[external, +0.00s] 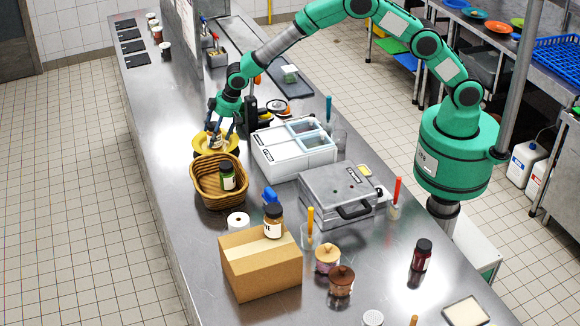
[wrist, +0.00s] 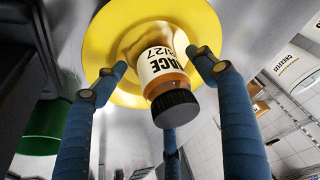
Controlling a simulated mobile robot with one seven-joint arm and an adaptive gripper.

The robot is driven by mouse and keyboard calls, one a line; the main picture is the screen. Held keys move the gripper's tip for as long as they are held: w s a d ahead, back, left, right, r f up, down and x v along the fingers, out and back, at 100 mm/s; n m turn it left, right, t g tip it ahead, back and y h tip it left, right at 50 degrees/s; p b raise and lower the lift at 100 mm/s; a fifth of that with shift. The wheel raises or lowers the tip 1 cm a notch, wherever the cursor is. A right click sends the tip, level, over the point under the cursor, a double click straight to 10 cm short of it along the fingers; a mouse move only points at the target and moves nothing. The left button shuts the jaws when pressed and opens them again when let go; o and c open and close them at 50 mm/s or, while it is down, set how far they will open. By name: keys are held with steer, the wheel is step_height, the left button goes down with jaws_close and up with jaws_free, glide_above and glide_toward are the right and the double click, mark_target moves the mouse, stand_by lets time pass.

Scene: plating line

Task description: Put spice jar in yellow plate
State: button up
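The yellow plate (external: 199,147) lies on the steel counter behind the wicker basket; it also shows in the wrist view (wrist: 100,40). A spice jar (wrist: 165,72), amber with a white label and black lid, stands over the plate's middle, its lid toward the wrist camera. In the external view the jar (external: 216,141) is partly hidden by my fingers. My gripper (external: 220,133) is low over the plate with its fingers around the jar. In the wrist view the fingertips (wrist: 158,70) are spread, with a gap at the left; contact at the right is unclear.
The basket (external: 209,200) with a green jar (external: 227,178) is just in front of the plate. A white container (external: 270,165) stands to the right. A cardboard box (external: 262,277) bears another amber jar (external: 273,222). The counter left of the plate is clear.

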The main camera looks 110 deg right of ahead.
steer(key=shift+r, duration=0.1)
steer(key=p+v, duration=0.1)
steer(key=v, duration=1.1)
steer(key=shift+a+r, duration=0.1)
stand_by(0.7)
steer(key=s+a+r+n+t, duration=0.1)
steer(key=s+a+r+n, duration=0.2)
steer(key=s+a+r, duration=2.05)
steer(key=s+a+n, duration=0.1)
steer(key=s+a, duration=0.2)
steer(key=s, duration=0.7)
steer(key=s+a+r+n+y, duration=0.1)
steer(key=s+a, duration=0.2)
steer(key=s, duration=0.7)
steer(key=s+a+n+t+y, duration=0.1)
steer(key=s+a, duration=0.3)
steer(key=s, duration=0.7)
steer(key=shift+r, duration=0.4)
